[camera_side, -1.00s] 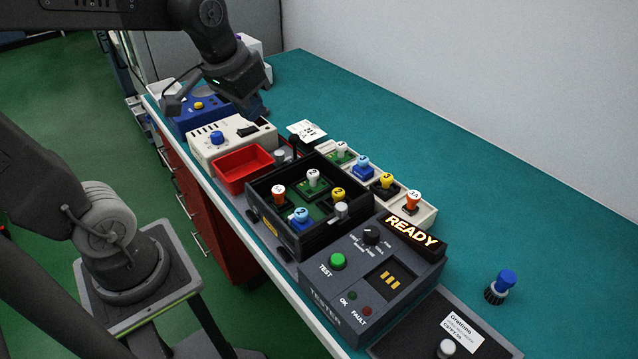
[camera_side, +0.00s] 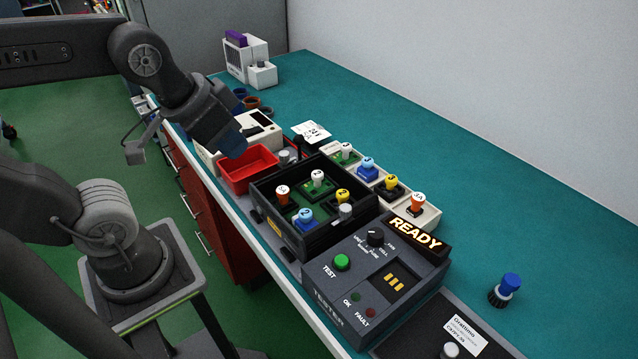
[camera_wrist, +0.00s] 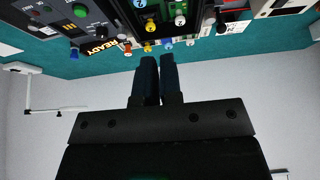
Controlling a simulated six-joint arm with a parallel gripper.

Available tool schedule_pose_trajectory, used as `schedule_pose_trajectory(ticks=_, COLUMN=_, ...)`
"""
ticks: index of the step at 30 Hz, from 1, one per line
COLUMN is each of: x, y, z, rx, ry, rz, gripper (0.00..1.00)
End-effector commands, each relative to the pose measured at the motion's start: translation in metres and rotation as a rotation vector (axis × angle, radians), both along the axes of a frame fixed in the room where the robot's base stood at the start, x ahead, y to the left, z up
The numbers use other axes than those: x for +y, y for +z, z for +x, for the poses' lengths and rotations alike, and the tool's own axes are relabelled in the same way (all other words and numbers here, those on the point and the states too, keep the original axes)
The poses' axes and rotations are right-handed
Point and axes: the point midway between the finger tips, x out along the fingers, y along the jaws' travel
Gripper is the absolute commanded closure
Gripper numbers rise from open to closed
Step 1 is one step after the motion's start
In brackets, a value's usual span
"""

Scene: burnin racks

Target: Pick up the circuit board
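Small circuit boards with coloured knobs stand in two holders in the side view. The black box (camera_side: 262,208) holds several, with white (camera_side: 317,176), orange (camera_side: 283,193), yellow (camera_side: 343,196) and blue (camera_side: 305,214) knobs. The pale tray (camera_side: 433,214) behind it holds another row, including a green board with a white knob (camera_side: 346,149). I cannot tell which board is meant. My gripper (camera_side: 235,150) is above the bench near the red bin, apart from all boards. In the wrist view its fingers (camera_wrist: 158,60) are together with nothing visible between them.
The red bin (camera_side: 250,166) stands left of the black box. The dark tester (camera_side: 328,290) with its lit READY sign (camera_side: 414,234) is in front. A blue-knobbed piece (camera_side: 507,287) stands at right. The teal bench (camera_side: 470,165) is clear along the wall.

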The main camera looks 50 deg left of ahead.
Motion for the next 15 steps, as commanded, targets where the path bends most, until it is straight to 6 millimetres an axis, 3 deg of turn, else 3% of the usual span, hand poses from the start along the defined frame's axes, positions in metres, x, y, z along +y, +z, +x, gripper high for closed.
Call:
schedule_pose_trajectory(ticks=2, x=0.0001, y=0.0000, z=0.0001, rx=0.000, ry=0.000, rz=0.000, gripper=0.87)
schedule_pose_trajectory(ticks=15, x=0.0001, y=0.0001, z=0.0002, rx=0.000, ry=0.000, rz=0.000, gripper=0.44)
